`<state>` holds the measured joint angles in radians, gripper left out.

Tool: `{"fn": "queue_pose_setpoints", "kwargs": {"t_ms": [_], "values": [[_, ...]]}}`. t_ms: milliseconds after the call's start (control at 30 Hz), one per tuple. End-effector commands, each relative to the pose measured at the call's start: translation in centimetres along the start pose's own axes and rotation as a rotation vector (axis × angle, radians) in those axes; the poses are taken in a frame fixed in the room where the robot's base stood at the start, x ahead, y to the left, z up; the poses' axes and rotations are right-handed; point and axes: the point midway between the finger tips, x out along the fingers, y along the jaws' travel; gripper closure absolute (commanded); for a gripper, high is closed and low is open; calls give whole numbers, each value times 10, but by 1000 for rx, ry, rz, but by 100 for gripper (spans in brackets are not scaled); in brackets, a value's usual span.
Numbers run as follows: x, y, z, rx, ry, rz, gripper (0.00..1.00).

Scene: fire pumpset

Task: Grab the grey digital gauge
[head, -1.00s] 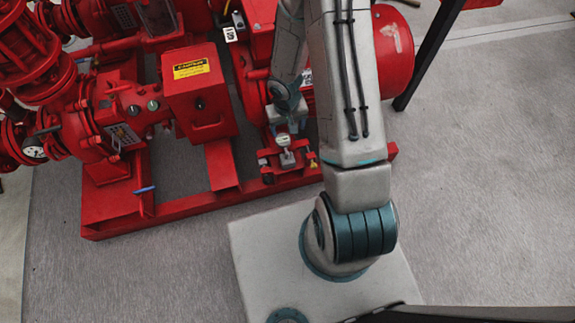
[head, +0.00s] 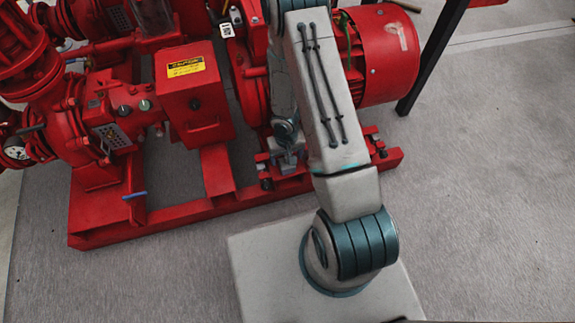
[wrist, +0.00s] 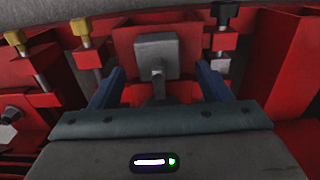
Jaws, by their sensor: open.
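In the wrist view, a grey square block with a short stem (wrist: 156,58) stands in front of a red plate; it appears to be the grey digital gauge, but no display shows. My gripper (wrist: 160,75) is open, with one dark blue finger on each side of the stem and visible gaps to both. The block's top lies slightly beyond the fingertips. In the head view, my gripper (head: 289,158) is low at the red pump frame, and the gauge is hidden behind it.
Yellow-topped bolts (wrist: 80,30) stand left of the block and a black-knobbed bolt (wrist: 224,20) right. A white dial (head: 15,150) is at far left.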

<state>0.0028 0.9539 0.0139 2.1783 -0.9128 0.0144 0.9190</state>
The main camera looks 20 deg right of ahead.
Motion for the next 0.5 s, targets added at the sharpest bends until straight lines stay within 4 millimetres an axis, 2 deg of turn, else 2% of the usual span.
{"fn": "queue_pose_setpoints", "kwargs": {"t_ms": [33,200,500], "values": [[13,1,1,-2,-1,1,29],[33,1,2,-1,-1,1,29],[37,1,2,-1,0,0,29]]}}
